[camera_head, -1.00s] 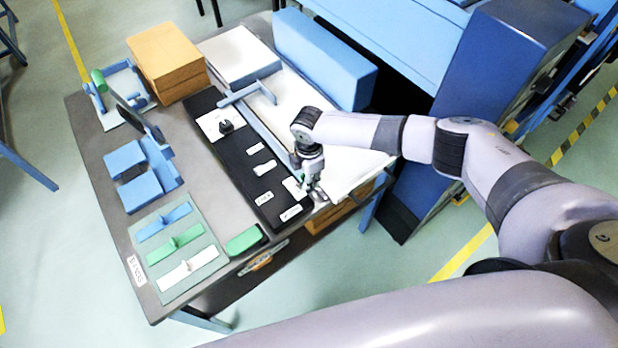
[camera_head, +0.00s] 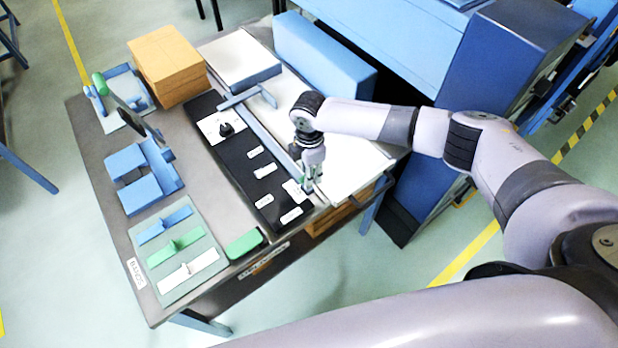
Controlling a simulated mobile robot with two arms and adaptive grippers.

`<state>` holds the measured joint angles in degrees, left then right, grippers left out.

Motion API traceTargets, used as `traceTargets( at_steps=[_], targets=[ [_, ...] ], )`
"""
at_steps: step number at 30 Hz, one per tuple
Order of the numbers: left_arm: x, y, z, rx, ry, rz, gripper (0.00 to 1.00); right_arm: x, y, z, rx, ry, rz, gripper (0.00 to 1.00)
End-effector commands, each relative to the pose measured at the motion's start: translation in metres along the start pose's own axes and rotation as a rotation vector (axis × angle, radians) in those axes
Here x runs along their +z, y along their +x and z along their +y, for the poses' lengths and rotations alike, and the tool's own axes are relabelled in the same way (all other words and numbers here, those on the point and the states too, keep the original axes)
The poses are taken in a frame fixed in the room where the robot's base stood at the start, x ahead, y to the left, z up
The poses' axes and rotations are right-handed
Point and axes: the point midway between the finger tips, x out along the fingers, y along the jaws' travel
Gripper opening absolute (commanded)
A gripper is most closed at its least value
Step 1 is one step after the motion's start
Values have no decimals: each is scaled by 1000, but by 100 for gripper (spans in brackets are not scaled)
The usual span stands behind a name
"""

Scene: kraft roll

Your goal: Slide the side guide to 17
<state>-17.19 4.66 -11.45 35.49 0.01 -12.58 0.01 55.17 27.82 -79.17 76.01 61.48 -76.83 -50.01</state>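A long blue-grey bar with a crosspiece at its far end (camera_head: 266,128), which looks like the side guide, runs along the edge between a black panel (camera_head: 236,165) and a white sheet (camera_head: 345,168). My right gripper (camera_head: 311,187) points down at the near end of this bar, close to the panel's near right corner. Its fingers are small in view, so I cannot tell whether they touch the bar or are open or shut. White labels lie on the panel, but their numbers are too small to read. My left gripper is not in view.
A blue-edged white stack (camera_head: 240,58) and a long blue block (camera_head: 322,60) stand behind. A cardboard stack (camera_head: 167,62), blue blocks (camera_head: 134,176), a mat with coloured pieces (camera_head: 186,282) and a green block (camera_head: 244,243) occupy the left and front. A blue cabinet (camera_head: 480,80) stands right.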

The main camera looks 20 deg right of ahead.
Motion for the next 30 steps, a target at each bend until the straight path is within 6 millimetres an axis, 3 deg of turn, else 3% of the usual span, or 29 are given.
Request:
traceTargets(
  at_steps=[6, 12, 30],
  targets=[
    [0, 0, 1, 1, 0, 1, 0, 0, -46, 1, 3, 0, 2, 30],
    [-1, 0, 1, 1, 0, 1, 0, 1, -69, 0, 2, 1, 0, 30],
    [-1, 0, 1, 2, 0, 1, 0, 0, -73, 0, 0, 1, 0, 30]
  ],
)
